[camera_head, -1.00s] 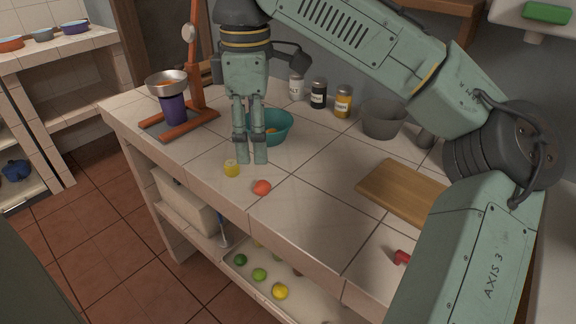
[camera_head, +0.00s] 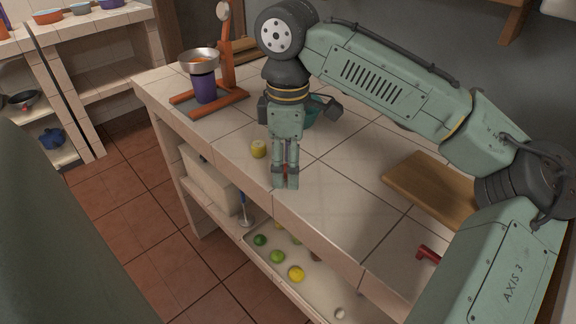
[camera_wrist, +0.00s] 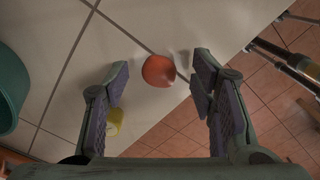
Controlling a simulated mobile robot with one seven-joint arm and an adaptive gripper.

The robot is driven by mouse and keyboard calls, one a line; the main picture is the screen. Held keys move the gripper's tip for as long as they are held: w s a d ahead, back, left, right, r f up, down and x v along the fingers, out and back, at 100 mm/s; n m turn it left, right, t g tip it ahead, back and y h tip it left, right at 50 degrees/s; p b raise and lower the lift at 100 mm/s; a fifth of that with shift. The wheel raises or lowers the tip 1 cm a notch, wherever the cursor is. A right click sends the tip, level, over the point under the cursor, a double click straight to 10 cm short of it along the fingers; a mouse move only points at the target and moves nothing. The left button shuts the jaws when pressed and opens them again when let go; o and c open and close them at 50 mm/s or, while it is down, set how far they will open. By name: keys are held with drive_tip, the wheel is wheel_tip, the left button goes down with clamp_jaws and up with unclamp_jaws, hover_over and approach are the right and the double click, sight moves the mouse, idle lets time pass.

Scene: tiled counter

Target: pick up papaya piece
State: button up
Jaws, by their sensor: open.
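The papaya piece is a rounded orange-red chunk (camera_wrist: 158,71) on the pale tiles near the counter's edge in the wrist view. It lies ahead of and between my gripper's spread fingers, with no clear contact. In the head view my gripper (camera_head: 286,183) points down at the counter's front edge and hides most of the piece; a little red shows by its fingers. My gripper is open and empty.
A yellow piece (camera_head: 259,149) lies close to the gripper's left. A teal bowl (camera_head: 313,110) is partly hidden behind my arm. A wooden board (camera_head: 432,188) lies right; the tiles between are clear.

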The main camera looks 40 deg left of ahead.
drive_tip(key=shift+f, duration=0.1)
drive_tip(key=shift+c, duration=0.2)
drive_tip(key=c, duration=0.9)
drive_tip(key=shift+o, duration=0.2)
drive_tip(key=shift+r, duration=0.5)
drive_tip(key=shift+s+r+b, duration=0.3)
drive_tip(key=shift+s+r, duration=0.05)
drive_tip(key=shift+r, duration=0.25)
drive_tip(key=shift+s+r+b, duration=0.25)
drive_tip(key=shift+s+r, duration=0.1)
drive_tip(key=shift+r, duration=0.25)
drive_tip(key=s+d+r+b, duration=0.1)
drive_tip(key=s+d+b, duration=0.1)
drive_tip(key=s, duration=1.2)
drive_tip(key=shift+s+d+r, duration=0.25)
drive_tip(key=shift+r, duration=0.05)
